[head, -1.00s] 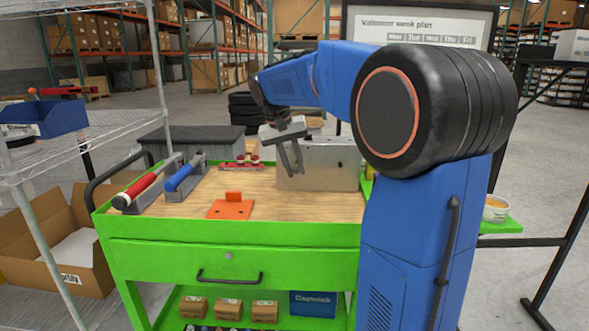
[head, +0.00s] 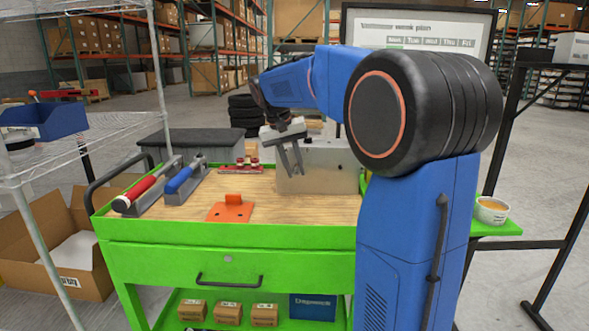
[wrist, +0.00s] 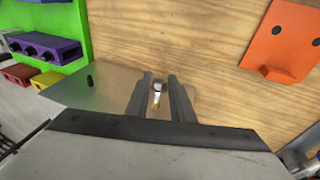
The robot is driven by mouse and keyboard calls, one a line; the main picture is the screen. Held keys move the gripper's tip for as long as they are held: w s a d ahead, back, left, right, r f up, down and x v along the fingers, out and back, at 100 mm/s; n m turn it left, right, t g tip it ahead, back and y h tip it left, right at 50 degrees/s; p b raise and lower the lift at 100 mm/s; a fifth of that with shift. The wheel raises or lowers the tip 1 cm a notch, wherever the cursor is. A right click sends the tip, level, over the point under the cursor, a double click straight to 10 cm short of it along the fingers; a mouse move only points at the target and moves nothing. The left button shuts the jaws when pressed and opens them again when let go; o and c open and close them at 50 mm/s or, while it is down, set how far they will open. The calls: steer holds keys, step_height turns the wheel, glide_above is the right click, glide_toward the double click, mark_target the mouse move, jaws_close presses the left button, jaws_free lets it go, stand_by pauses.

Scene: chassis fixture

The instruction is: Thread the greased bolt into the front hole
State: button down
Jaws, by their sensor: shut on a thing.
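The bolt (wrist: 156,97) shows in the wrist view as a small silver piece with an orange-brown end, between the fingers of my gripper (wrist: 158,98). My gripper is shut on it. In the head view my gripper (head: 291,172) hangs tilted in front of the left part of the grey metal chassis (head: 335,180), and the bolt is too small to make out. In the wrist view the chassis top (wrist: 75,97) lies left of the fingers, with a small dark stub or hole (wrist: 90,81) on it.
An orange bracket (head: 231,210) lies on the wooden cart top (head: 290,208). A red-handled tool (head: 148,188) and a blue-handled tool (head: 184,178) lie at the left. Small red parts (head: 240,168) stand behind. The wood between bracket and chassis is clear.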

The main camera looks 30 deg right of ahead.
steer(key=shift+w+d, duration=0.1)
steer(key=shift+w, duration=0.1)
steer(key=shift+w+d, duration=0.25)
steer(key=shift+w, duration=0.15)
steer(key=shift+w+d, duration=0.1)
steer(key=shift+w, duration=0.05)
stand_by(0.5)
steer(key=shift+w+d, duration=0.3)
steer(key=shift+w, duration=0.1)
steer(key=shift+w+d, duration=0.1)
steer(key=shift+w, duration=0.1)
stand_by(0.5)
steer(key=shift+w+a+f+n+g+h, duration=0.2)
steer(key=shift+g+h, duration=0.65)
steer(key=shift+h, duration=0.6)
steer(key=shift+w+a+f+n+g+h, duration=0.1)
steer(key=shift+f+n+g+h, duration=0.1)
steer(key=shift+g+h, duration=1)
steer(key=shift+w+a+f+n+g+h, duration=0.15)
steer(key=shift+g+h, duration=0.4)
steer(key=shift+h, duration=1.2)
